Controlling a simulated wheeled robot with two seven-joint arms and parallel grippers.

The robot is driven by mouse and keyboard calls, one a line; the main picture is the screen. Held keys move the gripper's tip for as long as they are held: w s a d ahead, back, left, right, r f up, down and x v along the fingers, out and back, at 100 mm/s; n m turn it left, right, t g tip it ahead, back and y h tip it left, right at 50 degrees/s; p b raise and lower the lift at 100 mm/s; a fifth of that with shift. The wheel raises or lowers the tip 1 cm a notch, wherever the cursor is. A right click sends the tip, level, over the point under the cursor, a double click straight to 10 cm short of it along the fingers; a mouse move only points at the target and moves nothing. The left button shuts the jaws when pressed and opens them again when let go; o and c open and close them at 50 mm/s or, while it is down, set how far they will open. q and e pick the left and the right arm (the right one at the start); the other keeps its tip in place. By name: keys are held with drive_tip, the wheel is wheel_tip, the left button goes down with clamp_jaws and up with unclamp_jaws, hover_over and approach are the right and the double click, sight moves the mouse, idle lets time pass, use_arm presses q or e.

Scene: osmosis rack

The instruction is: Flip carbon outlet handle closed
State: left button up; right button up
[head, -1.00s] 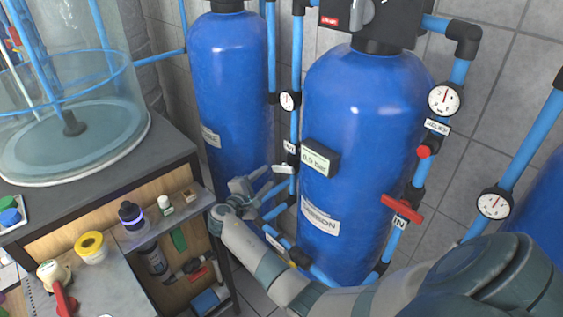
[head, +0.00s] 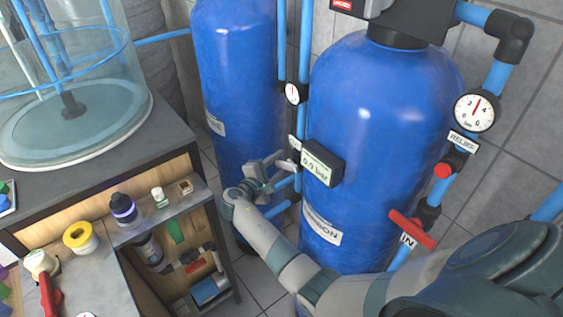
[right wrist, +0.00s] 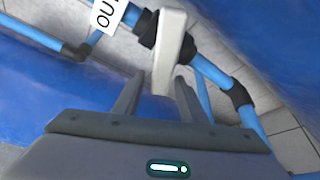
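The carbon outlet handle is a pale lever on a black valve in a blue pipe. It fills the upper middle of the right wrist view (right wrist: 172,45), beside a partly visible white "OU..." label (right wrist: 107,12). My right gripper (right wrist: 159,78) is open, and the lever's lower end shows between its two fingers, with no clear grip on it. In the head view my right gripper (head: 276,166) is beside the carbon tank (head: 375,120), at the small pale handle (head: 290,166), which is partly hidden by the fingers. My left gripper is not in view.
A red inlet handle (head: 412,229) marked "IN" is on the tank's right pipe. A pressure display (head: 321,163) juts from the tank near my right arm. Another blue tank (head: 235,90) stands behind left. A shelved bench (head: 108,225) with bottles is at left.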

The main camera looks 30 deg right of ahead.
drive_tip(key=shift+c, duration=0.5)
clamp_jaws()
drive_tip(key=shift+b, duration=0.35)
drive_tip(key=m+b, duration=0.1)
drive_tip(key=b, duration=0.2)
drive_tip(key=r+m+b, duration=0.1)
drive_tip(key=b, duration=0.2)
drive_tip(key=m+t+h+b, duration=0.1)
drive_tip(key=m+b, duration=0.1)
drive_tip(key=b, duration=0.1)
drive_tip(key=shift+w+r, duration=0.2)
drive_tip(key=shift+w, duration=0.05)
drive_tip(key=shift+r+m+b, duration=0.35)
drive_tip(key=shift+m+b, duration=0.05)
drive_tip(key=shift+b, duration=0.1)
drive_tip(key=shift+r, duration=0.1)
drive_tip(key=shift+o, duration=0.5)
unclamp_jaws()
